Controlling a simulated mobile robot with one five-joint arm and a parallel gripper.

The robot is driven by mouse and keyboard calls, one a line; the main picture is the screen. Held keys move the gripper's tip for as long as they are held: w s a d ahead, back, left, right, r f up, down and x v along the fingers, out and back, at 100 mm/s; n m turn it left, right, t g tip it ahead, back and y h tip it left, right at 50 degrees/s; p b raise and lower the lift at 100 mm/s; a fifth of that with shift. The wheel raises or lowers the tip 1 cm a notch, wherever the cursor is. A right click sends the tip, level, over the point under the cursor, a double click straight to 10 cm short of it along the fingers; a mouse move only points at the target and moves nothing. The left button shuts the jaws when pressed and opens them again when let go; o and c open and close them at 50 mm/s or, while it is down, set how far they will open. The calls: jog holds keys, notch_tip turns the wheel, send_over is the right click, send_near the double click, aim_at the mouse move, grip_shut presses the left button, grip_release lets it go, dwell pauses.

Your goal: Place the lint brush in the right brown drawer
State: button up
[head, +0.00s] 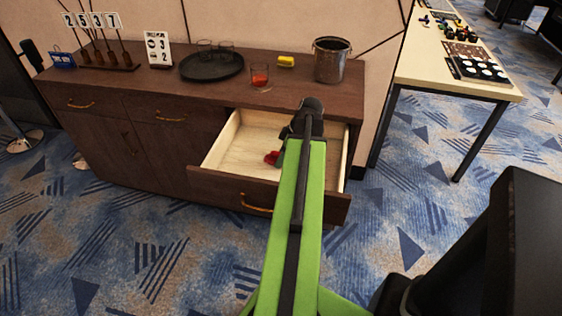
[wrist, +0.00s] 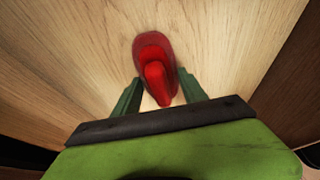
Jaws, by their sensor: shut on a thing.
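The lint brush (wrist: 154,62) is red and shows in the wrist view between the fingers of my gripper (wrist: 158,95), which is shut on it. In the head view the red end of the lint brush (head: 271,158) shows just left of my gripper (head: 284,152), over the light wood floor of the open drawer. The right brown drawer (head: 228,185) is pulled out from the dark cabinet and looks otherwise empty. My arm covers part of the drawer and hides most of the brush. I cannot tell whether the brush touches the drawer floor.
On the cabinet top (head: 140,80) stand a metal bucket (head: 331,62), a glass with red contents (head: 260,80), a yellow item (head: 286,62) and a dark tray (head: 205,72) with glasses. A light table (head: 430,75) stands at right. Patterned carpet in front is clear.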

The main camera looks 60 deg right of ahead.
jog(key=o, duration=1.2)
jog(key=shift+r+p, duration=0.35)
jog(key=shift+r, duration=0.05)
jog(key=p+v, duration=1)
jog(key=v, duration=0.1)
jog(key=shift+s+d+r, duration=0.1)
jog(key=shift+s+r, duration=0.05)
jog(key=shift+s, duration=0.1)
jog(key=shift+p, duration=0.3)
